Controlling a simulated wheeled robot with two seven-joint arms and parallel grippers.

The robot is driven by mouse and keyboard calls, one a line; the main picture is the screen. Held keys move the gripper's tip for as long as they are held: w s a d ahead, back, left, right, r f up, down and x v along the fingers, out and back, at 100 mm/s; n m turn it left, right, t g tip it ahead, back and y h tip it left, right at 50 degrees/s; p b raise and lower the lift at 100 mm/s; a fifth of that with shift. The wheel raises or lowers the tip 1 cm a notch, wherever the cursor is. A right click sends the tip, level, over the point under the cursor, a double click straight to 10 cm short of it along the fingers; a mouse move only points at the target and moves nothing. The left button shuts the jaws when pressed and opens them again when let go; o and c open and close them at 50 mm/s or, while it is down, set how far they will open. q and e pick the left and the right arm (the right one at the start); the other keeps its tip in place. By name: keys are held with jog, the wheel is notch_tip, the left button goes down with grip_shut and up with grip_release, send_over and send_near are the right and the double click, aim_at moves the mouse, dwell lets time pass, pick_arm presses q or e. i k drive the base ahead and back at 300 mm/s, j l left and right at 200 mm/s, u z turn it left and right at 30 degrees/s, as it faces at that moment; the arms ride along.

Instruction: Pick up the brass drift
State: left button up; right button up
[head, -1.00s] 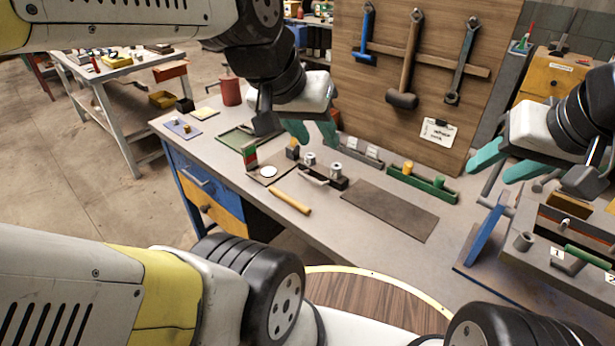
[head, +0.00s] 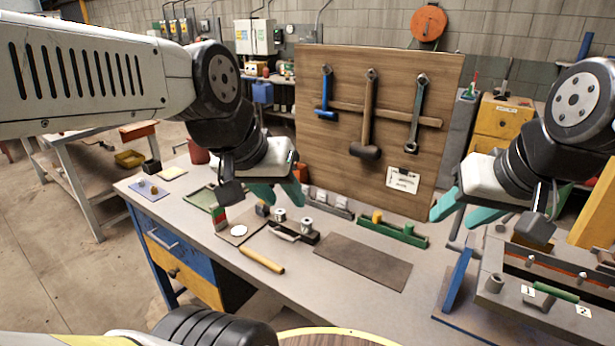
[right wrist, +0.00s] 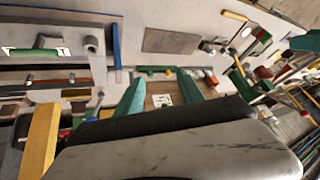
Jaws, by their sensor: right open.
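A brass-yellow rod (head: 262,260), which looks like the brass drift, lies on the workbench (head: 310,281) near its front edge, left of a dark mat. In the right wrist view a yellow rod (right wrist: 235,15) shows small near the top edge. My left gripper (head: 279,194) is in the air beyond the rod, its teal fingers apart with nothing between them. My right gripper (head: 466,212) is in the air at the right, well away from the rod, open and empty. Its parted fingers also show in the right wrist view (right wrist: 161,92).
The dark mat (head: 362,261) lies flat mid-bench. A tool board (head: 330,160) stands at the back. A blue upright plate (head: 457,281) and a numbered fixture (head: 545,306) occupy the right.

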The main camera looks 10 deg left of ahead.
aim_at(272, 265)
jog(key=k+j+z, duration=0.15)
jog(key=j, duration=0.25)
jog(key=k+j+z, duration=0.2)
jog(key=j, duration=0.25)
jog(key=j+z, duration=0.15)
jog(key=j, duration=0.25)
jog(key=k+j+z, duration=0.2)
jog(key=k+j, duration=0.05)
jog(key=j, duration=0.1)
